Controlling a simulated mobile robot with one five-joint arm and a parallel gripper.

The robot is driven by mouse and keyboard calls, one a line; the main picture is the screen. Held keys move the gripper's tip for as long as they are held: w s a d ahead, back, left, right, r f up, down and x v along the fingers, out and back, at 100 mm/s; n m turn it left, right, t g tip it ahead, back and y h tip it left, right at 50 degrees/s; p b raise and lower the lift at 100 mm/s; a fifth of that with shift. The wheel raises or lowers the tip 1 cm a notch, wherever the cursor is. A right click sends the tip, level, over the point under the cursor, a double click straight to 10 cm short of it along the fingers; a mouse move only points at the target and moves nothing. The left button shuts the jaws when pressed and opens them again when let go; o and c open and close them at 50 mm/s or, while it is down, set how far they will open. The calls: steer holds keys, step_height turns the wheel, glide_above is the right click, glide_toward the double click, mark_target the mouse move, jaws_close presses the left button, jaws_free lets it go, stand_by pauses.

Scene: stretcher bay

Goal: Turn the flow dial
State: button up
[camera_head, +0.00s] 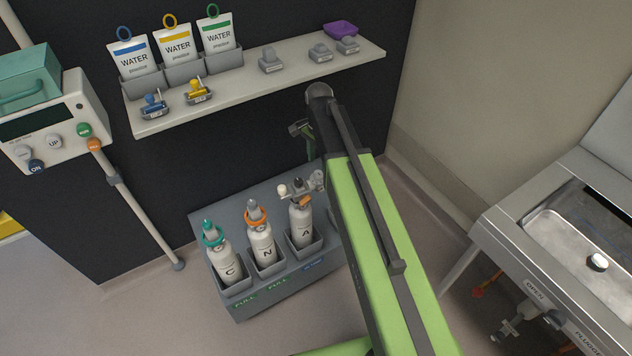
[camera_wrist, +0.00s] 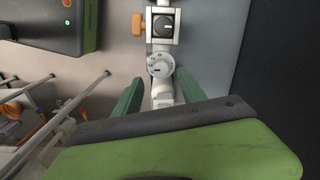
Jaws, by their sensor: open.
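The cylinder marked A (camera_head: 301,222) stands upright in the rack, with a pale regulator (camera_head: 300,190) on top. In the wrist view, the regulator carries a round pale dial (camera_wrist: 160,65) with small marks and a raised grip. Beyond it sits a black round knob or gauge (camera_wrist: 163,25) in a square pale housing. An orange part (camera_wrist: 137,24) is beside the housing. My gripper (camera_head: 303,132) is open above the rack. In the wrist view, its two green fingers (camera_wrist: 157,88) are spread, with the regulator line between them and the dial just past the tips. No contact shows.
A grey rack (camera_head: 225,284) also holds cylinders C (camera_head: 225,260) and N (camera_head: 262,243). A wall shelf (camera_head: 255,85) with water pouches and clips is behind. A metal sink unit (camera_head: 540,225) stands right. A control box (camera_head: 55,130) on a pole is left. Floor in front is partly clear.

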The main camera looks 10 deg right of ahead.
mark_target(318, 173)
step_height(318, 173, down, 5)
steer(key=b, duration=0.3)
steer(key=shift+b, duration=0.3)
steer(key=shift+r, duration=0.1)
steer(key=shift+c, duration=0.5)
